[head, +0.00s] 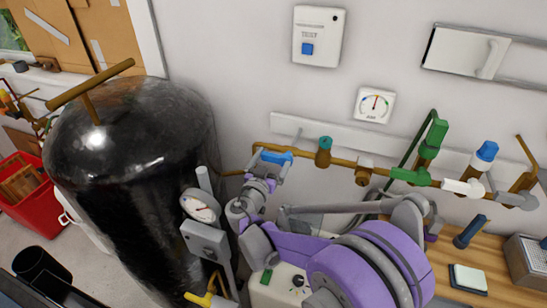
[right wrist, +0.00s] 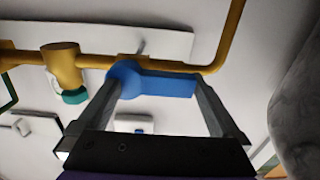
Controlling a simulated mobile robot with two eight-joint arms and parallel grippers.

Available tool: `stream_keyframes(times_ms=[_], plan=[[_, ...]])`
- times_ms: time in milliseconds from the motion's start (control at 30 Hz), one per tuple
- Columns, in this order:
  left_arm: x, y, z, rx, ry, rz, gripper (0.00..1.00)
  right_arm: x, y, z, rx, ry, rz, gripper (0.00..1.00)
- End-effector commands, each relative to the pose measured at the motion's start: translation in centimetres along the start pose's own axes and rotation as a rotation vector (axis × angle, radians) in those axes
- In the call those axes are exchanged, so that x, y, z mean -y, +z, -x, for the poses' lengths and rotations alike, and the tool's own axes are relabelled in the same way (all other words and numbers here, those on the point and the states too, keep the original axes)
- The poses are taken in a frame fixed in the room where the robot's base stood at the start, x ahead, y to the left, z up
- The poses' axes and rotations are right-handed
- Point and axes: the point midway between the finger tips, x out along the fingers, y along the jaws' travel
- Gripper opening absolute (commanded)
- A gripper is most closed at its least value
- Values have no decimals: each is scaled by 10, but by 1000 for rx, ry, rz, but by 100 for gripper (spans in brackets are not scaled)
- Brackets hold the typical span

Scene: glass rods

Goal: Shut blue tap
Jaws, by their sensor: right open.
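The blue tap (head: 277,157) sits near the left end of the brass pipe on the wall. In the right wrist view the blue tap (right wrist: 165,84) has its lever lying roughly along the pipe. My right gripper (head: 269,165) is open at the tap. In the right wrist view its two fingers (right wrist: 160,90) stand apart, one near the round hub and one near the lever's free end. I cannot tell whether they touch it. My left gripper is not in view.
A large black tank (head: 130,170) stands left of my right arm, with a dial gauge (head: 201,206) between them. Green (head: 410,175) and white (head: 463,187) taps sit farther right along the pipe (head: 300,153). A wooden bench (head: 495,243) lies at the right.

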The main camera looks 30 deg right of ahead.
Motion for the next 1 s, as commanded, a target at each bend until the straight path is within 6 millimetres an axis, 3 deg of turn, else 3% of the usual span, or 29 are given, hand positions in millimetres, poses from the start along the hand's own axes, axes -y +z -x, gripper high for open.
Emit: stream_keyframes(times_ms=[67,600,1000], plan=[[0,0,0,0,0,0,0,0,0,0,0,0,0,98],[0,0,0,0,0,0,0,0,0,0,0,1,0,1],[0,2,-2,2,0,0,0,0,3,1,1,1,58,0]])
